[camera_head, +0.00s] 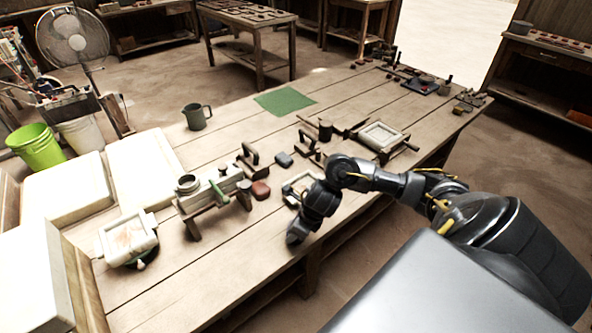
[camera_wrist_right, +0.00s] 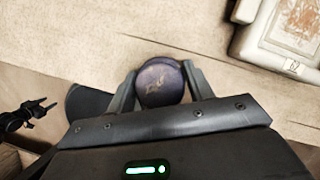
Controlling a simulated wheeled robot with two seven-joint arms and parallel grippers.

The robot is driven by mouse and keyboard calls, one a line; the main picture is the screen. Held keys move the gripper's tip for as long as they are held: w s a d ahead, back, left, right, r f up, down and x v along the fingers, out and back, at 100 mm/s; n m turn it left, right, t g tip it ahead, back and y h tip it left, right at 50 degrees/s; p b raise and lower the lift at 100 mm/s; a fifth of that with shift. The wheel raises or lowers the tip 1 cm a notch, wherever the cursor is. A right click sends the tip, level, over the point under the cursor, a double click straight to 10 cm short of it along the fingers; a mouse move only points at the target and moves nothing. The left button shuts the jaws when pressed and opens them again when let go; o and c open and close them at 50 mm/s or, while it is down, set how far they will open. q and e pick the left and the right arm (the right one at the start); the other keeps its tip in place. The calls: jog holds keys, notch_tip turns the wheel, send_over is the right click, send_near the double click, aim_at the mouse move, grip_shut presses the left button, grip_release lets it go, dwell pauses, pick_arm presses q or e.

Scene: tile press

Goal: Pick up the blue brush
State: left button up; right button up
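My right arm comes in from the right in the head view, and its gripper (camera_head: 297,233) is low over the front edge of the workbench. In the right wrist view a round, dark blue-purple top (camera_wrist_right: 160,84) sits between the two fingers; I take it for the blue brush. The fingers (camera_wrist_right: 160,88) lie against both its sides, with no clear gap. In the head view the brush is hidden by the gripper. A small dark jointed thing (camera_wrist_right: 28,116) at the left of the wrist view may be my left gripper; its fingers are unclear.
The wooden workbench (camera_head: 235,228) holds a framed tile (camera_head: 128,238) at left, a wooden stand (camera_head: 205,196), a dark red block (camera_head: 261,190) and a pale frame (camera_head: 297,186) just behind my gripper. A green mat (camera_head: 285,101) and a jug (camera_head: 196,116) stand farther back.

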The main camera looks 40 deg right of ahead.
jog(key=c, duration=0.5)
jog(key=shift+o, duration=0.2)
jog(key=shift+r, duration=0.5)
notch_tip(320, 180, up, 3)
jog(key=shift+s, duration=0.15)
jog(key=s+r+p, duration=0.8)
jog(key=s+r, duration=0.1)
jog(key=s, duration=0.4)
jog(key=shift+s+d, duration=0.3)
jog(key=shift+s, duration=0.05)
